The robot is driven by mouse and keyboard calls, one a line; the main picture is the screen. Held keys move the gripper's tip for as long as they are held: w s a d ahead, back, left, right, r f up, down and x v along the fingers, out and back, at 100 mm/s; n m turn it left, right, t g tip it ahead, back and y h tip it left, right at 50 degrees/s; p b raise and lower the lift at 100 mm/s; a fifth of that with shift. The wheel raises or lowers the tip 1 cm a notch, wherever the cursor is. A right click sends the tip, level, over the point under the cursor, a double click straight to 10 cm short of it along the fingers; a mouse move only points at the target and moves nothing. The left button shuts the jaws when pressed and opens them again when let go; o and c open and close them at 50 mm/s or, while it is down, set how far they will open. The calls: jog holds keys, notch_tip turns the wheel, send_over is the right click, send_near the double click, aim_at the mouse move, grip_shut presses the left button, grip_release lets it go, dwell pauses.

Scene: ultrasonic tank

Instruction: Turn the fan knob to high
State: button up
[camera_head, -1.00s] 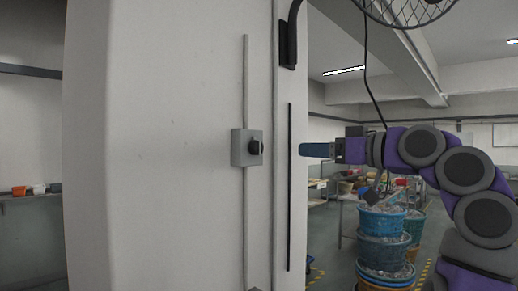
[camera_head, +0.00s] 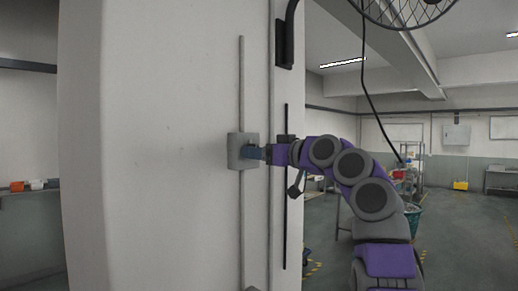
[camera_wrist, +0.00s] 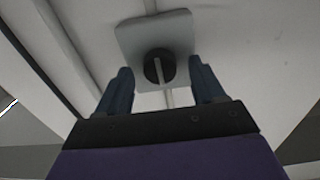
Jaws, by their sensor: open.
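The fan knob (camera_wrist: 160,66) is a round black dial on a grey switch box (camera_head: 235,152), which is fixed to a white pillar. My gripper (camera_head: 252,152) reaches in from the right, with its blue fingers at the front of the box. In the head view the fingers cover the knob. In the wrist view my gripper (camera_wrist: 163,88) is open, with one finger on each side of the knob and gaps on both sides. The knob's pointer and any speed marks are not readable.
The white pillar (camera_head: 160,120) fills the middle left. A thin conduit (camera_head: 241,90) runs above and below the box. A fan cage (camera_head: 410,8) hangs at the top right. The floor at the right (camera_head: 460,230) is open.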

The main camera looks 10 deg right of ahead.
jog(key=shift+w, duration=0.3)
jog(key=shift+a, duration=0.15)
jog(key=c, duration=1)
jog(key=shift+c, duration=0.2)
